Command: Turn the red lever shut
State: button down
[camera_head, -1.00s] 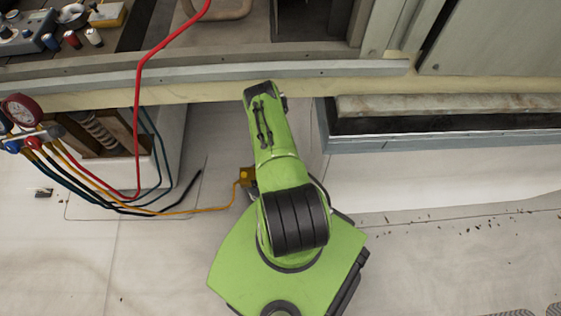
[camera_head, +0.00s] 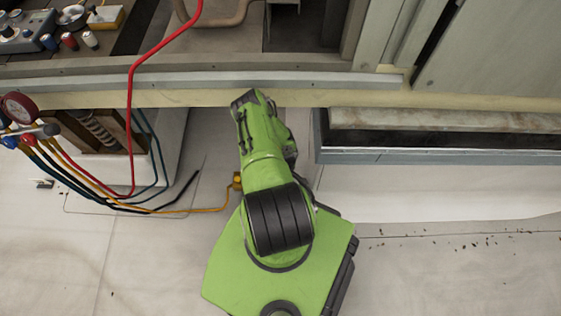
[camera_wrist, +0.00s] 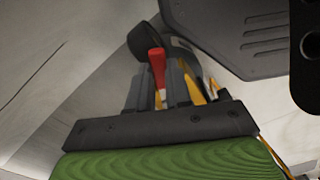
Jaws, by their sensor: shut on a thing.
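The red lever (camera_wrist: 157,68) shows in the wrist view, standing between the two dark fingers of my gripper (camera_wrist: 158,88). The fingers are shut on it and hide its lower part. In the head view my green arm covers the gripper and the lever. A yellow fitting (camera_head: 238,181) at the end of an orange hose shows just left of my arm there. Yellow parts (camera_wrist: 212,88) also show behind the fingers in the wrist view.
A gauge set (camera_head: 20,108) with several coloured hoses stands at the left. A red hose (camera_head: 130,110) runs up past the metal rail (camera_head: 200,78). A long grey trough (camera_head: 440,155) lies at the right.

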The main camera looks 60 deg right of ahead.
jog(key=d+n, duration=0.1)
jog(key=n, duration=0.1)
jog(key=shift+d+n, duration=0.2)
jog(key=shift+n, duration=0.1)
jog(key=shift+w+d+n, duration=0.15)
jog(key=shift+d+n, duration=0.15)
jog(key=shift+n, duration=0.4)
jog(key=shift+w+d+n, duration=0.1)
jog(key=shift+d+n, duration=0.2)
jog(key=shift+n, duration=0.4)
jog(key=c, duration=1)
grip_release()
jog(key=shift+c, duration=0.2)
jog(key=shift+w+r, duration=0.1)
